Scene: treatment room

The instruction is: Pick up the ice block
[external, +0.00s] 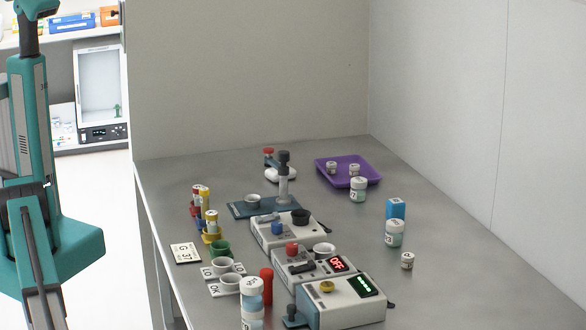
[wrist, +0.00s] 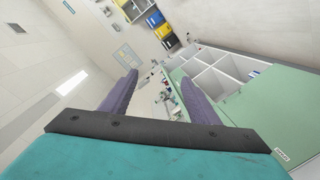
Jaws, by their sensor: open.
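A small blue block (external: 396,208) stands on the grey table, right of the middle, just behind a white jar with a pale green band (external: 394,234). It may be the ice block; I see no other clear candidate. Its lower part is hidden by the jar. My gripper (wrist: 158,77) shows in the wrist view with its two purple-grey fingers wide apart and nothing between them. In the external view only my teal arm shows at the far left, away from the table things; the gripper is out of that picture. I cannot make out the block in the wrist view.
Several devices, including a box with a green display (external: 345,302), fill the table's middle. A purple tray (external: 327,178) with small jars lies at the back. The table's right side is mostly clear, along the wall.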

